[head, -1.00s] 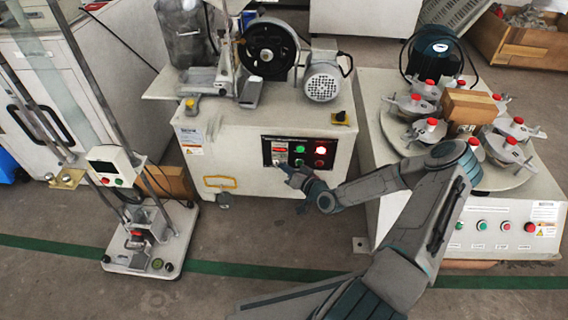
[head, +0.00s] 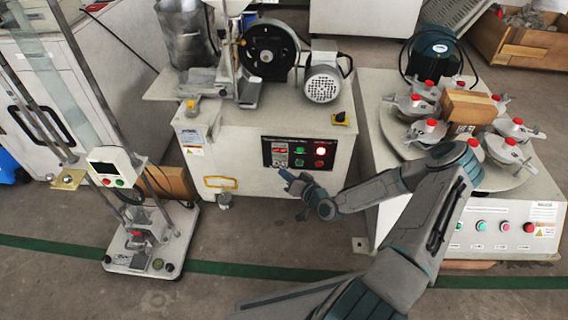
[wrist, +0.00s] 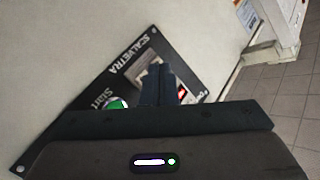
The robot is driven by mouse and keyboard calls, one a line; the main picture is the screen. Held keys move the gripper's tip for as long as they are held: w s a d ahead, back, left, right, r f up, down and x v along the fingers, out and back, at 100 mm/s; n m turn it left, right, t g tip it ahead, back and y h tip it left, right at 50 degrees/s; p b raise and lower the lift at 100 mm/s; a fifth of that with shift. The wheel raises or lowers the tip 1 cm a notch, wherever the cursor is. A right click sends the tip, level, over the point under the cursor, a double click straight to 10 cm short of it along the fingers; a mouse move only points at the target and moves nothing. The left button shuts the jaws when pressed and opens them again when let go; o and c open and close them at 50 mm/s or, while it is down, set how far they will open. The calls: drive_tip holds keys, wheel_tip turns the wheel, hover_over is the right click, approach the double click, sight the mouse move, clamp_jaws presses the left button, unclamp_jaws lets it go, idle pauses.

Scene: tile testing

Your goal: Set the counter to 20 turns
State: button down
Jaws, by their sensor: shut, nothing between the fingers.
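The black control panel (head: 300,153) is on the front of the white machine in the middle of the head view. It carries the counter (head: 280,150) at its left, with small red marks, plus green and red buttons. My gripper (head: 284,173) is just below and in front of the counter, shut and empty. In the wrist view the shut fingers (wrist: 158,82) point at the panel (wrist: 90,104) and cover part of the counter area. A green button (wrist: 117,104) labelled Start shows beside them. The counter's digits cannot be read, and I cannot tell whether the fingertips touch anything.
The white machine (head: 250,178) has a wheel and a motor (head: 323,84) on top. A turntable machine (head: 490,165) with several clamps stands at the right, near my arm. A column stand (head: 150,240) is at the left. The floor in front is clear.

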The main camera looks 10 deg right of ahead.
drive_tip(key=shift+s+a+p, duration=0.15)
drive_tip(key=shift+s+a, duration=0.15)
drive_tip(key=shift+s, duration=0.65)
drive_tip(key=shift+s+a+p, duration=0.15)
drive_tip(key=shift+s+a, duration=0.15)
drive_tip(key=shift+s, duration=0.65)
idle(1.0)
